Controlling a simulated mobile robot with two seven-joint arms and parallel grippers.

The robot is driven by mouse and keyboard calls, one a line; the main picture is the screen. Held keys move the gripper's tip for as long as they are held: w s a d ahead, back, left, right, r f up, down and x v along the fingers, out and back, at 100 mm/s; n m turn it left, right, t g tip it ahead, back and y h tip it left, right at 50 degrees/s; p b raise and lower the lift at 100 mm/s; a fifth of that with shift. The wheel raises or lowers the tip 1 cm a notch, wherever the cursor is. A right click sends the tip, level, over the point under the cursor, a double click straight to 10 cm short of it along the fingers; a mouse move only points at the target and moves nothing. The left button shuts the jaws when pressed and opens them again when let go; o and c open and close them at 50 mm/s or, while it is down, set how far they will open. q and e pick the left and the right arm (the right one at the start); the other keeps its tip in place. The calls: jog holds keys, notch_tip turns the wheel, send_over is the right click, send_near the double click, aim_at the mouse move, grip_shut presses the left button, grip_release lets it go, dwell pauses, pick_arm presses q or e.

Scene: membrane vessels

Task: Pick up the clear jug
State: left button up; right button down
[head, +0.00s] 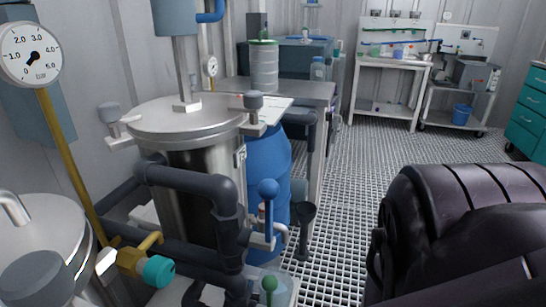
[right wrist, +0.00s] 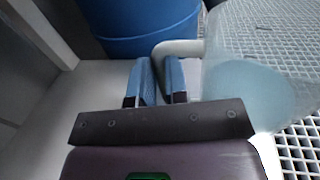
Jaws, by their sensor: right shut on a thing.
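The clear jug (right wrist: 248,75) fills the upper right of the right wrist view, translucent with a pale bluish base and a whitish handle (right wrist: 180,47) on its left. My right gripper (right wrist: 160,68) has its two blue fingers shut on this handle. The fingers stand close together with the handle at their tips. In the head view a clear vessel, apparently the jug (head: 281,288), shows at the bottom edge under a green-knobbed valve, partly cut off. The right gripper's fingers are hidden or out of frame there. My left gripper is not in view.
A blue barrel (head: 268,170) stands behind the jug, also in the right wrist view (right wrist: 150,28). A steel vessel (head: 188,180) with dark pipes (head: 190,178) is to the left. Open grating floor (head: 355,165) lies beyond. My dark arm fills the lower right.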

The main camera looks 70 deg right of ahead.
dwell(0.4)
jog(key=shift+w+r+p, duration=0.1)
jog(key=shift+r+p, duration=0.3)
jog(key=shift+r, duration=0.2)
pick_arm(q)
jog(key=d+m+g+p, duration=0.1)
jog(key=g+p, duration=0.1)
jog(key=p, duration=0.3)
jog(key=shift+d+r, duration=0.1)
pick_arm(e)
jog(key=s+d+r, duration=0.1)
jog(key=s+r, duration=0.1)
jog(key=s, duration=1.6)
jog(key=shift+d+r, duration=0.15)
jog(key=shift+d, duration=0.15)
